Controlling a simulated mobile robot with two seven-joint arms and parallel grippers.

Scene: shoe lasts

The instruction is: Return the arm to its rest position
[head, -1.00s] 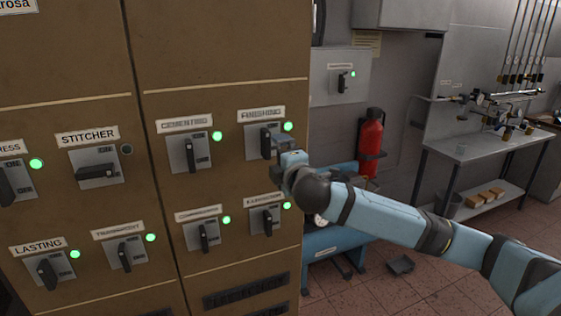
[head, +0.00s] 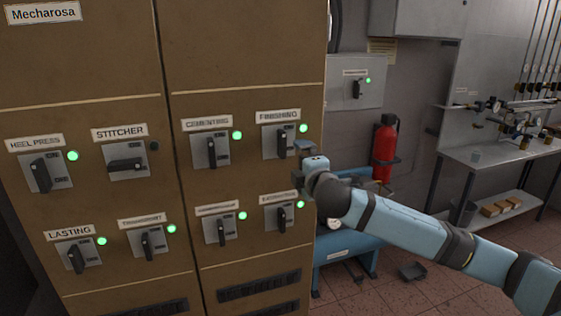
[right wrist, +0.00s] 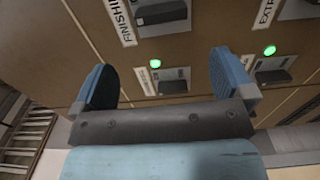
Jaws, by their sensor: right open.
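My right arm (head: 410,222) reaches in from the right in the head view. Its gripper (head: 303,148) is beside the brown cabinet's right edge, just right of and below the FINISHING switch (head: 284,141). In the right wrist view the two blue fingers of the right gripper (right wrist: 160,82) are spread apart with nothing between them. The cabinet front with its switches and green lamps lies beyond them. The FINISHING handle looks upright and its lamp (head: 304,128) is green. My left gripper is out of view.
The brown cabinet (head: 240,60) fills the left. The STITCHER switch (head: 126,164) lies sideways with its lamp dark. Behind my arm are a blue machine (head: 345,246), a red extinguisher (head: 384,150) and a grey bench (head: 500,150). Tiled floor shows at the lower right.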

